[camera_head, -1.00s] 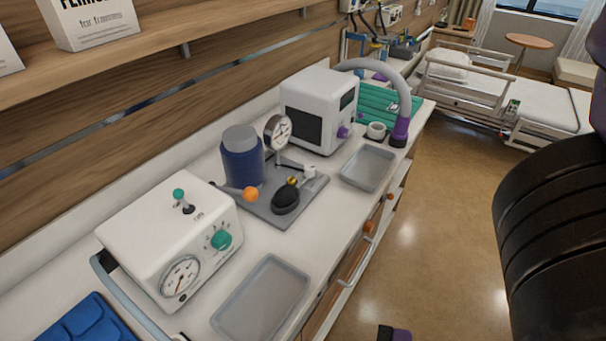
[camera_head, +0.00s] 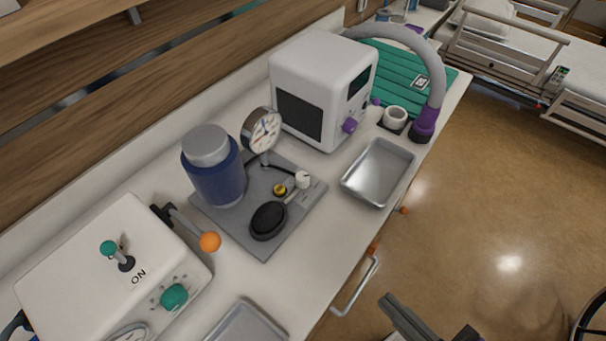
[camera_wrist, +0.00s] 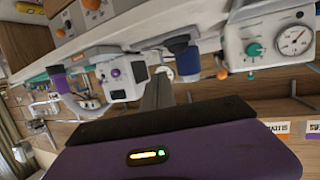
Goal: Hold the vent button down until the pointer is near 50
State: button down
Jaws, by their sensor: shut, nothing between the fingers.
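A small yellow button (camera_head: 280,189), which looks like the vent button, sits on a grey base plate (camera_head: 222,217). The round pressure gauge (camera_head: 264,131) stands on a post behind it; its pointer is too small to read exactly. A black bulb (camera_head: 268,220) lies in front of the button and a white knob (camera_head: 303,179) is to its right. A blue cuffed cylinder (camera_head: 214,172) stands at the plate's left. My gripper (camera_head: 391,299) is shut and empty, apart from the plate, off the counter's front edge. In the wrist view its fingers (camera_wrist: 158,92) point toward the counter.
A white box with a green knob (camera_head: 173,297) and an orange-tipped lever (camera_head: 209,242) are to the left. A white device (camera_head: 320,90) and a metal tray (camera_head: 378,172) are to the right. Drawer handles (camera_head: 355,287) jut from the front. The floor is clear.

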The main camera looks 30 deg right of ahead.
jog(key=n+g+p, duration=0.3)
jog(key=n+p, duration=0.1)
jog(key=p, duration=0.1)
send_near(284, 190)
jog(key=shift+y, duration=0.3)
jog(key=s, duration=0.2)
jog(key=s+a+f, duration=0.1)
jog(key=s, duration=0.5)
jog(key=shift+a+f, duration=0.2)
jog(key=shift+f, duration=0.1)
jog(key=w+r+n, duration=0.1)
jog(key=w, duration=0.2)
jog(key=w+r+n+g+y+p, duration=0.1)
jog(key=w+n, duration=0.1)
jog(key=w, duration=0.1)
jog(key=w+r+n+y+p, duration=0.1)
jog(key=w+n, duration=0.1)
jog(key=w, duration=0.2)
jog(key=shift+w+a+g, duration=0.1)
jog(key=shift+a+g, duration=0.1)
jog(key=shift+g, duration=0.1)
jog(key=w+d+r+n+g+y, duration=0.1)
jog(key=w+r+n+g+y, duration=0.1)
jog(key=w+r+n, duration=0.4)
jog(key=shift+w+d+r, duration=0.25)
jog(key=shift+d+r, duration=0.05)
jog(key=shift+f, duration=0.1)
notch_tip(284, 190, down, 9)
jog(key=b, duration=0.5)
jog(key=shift+r, duration=0.2)
